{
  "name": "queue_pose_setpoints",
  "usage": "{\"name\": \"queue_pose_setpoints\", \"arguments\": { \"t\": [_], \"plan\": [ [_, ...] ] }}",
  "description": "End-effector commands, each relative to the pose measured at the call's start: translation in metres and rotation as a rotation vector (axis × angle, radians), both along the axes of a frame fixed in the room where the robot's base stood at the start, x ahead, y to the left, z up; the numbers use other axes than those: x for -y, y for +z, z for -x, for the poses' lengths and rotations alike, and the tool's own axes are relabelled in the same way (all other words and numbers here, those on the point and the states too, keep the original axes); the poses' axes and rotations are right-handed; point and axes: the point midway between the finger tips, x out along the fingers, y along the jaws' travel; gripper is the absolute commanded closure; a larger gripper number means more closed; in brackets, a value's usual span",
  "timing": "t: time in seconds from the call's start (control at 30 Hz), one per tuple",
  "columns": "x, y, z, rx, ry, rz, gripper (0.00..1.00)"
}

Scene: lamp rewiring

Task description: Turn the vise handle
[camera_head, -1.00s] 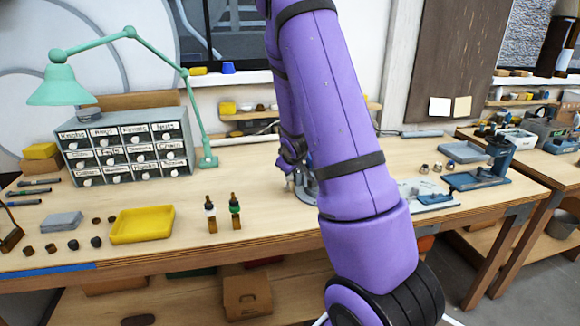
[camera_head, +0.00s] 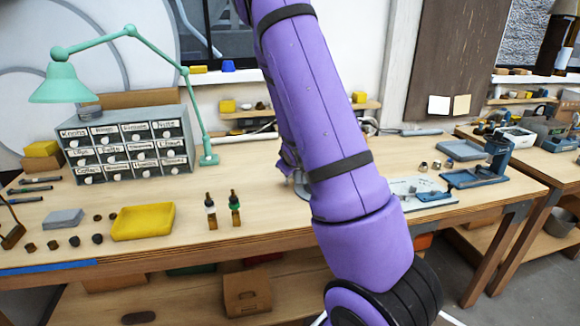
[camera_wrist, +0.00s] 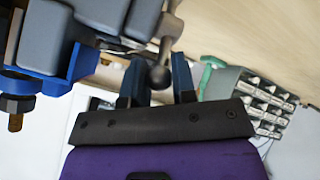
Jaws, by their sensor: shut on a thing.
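The vise (camera_wrist: 75,35) fills the upper left of the wrist view, with blue and grey metal parts. Its grey handle (camera_wrist: 159,76) ends in a round knob between my fingers. My gripper (camera_wrist: 157,62) reaches up from the bottom of the wrist view, with one dark blue finger on each side of the handle, shut on it. In the head view my purple arm hides the gripper and most of the vise; only a grey round edge shows beside the arm.
A grey drawer cabinet (camera_head: 125,147) and green lamp (camera_head: 62,82) stand on the left of the workbench (camera_head: 270,215). A yellow tray (camera_head: 143,222) and two small bottles (camera_head: 222,210) sit near the front. A blue tool stand (camera_head: 487,170) is at the right.

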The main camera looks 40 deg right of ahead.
Motion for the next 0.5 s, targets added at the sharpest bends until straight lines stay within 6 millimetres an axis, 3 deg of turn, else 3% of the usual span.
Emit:
{"name": "queue_pose_setpoints", "arguments": {
  "t": [0.07,0.1,0.17,0.5],
  "plan": [
    [-0.0025,-0.0003,-0.0016,0.001,0.006,-0.001,1.0],
    [-0.0024,-0.0002,-0.0016,0.001,0.006,-0.001,0.66],
    [-0.0021,-0.0002,-0.0014,0.0,0.005,-0.001,0.52],
    [-0.0016,0.0013,0.0003,0.0,0.002,-0.001,0.5]
  ]
}}
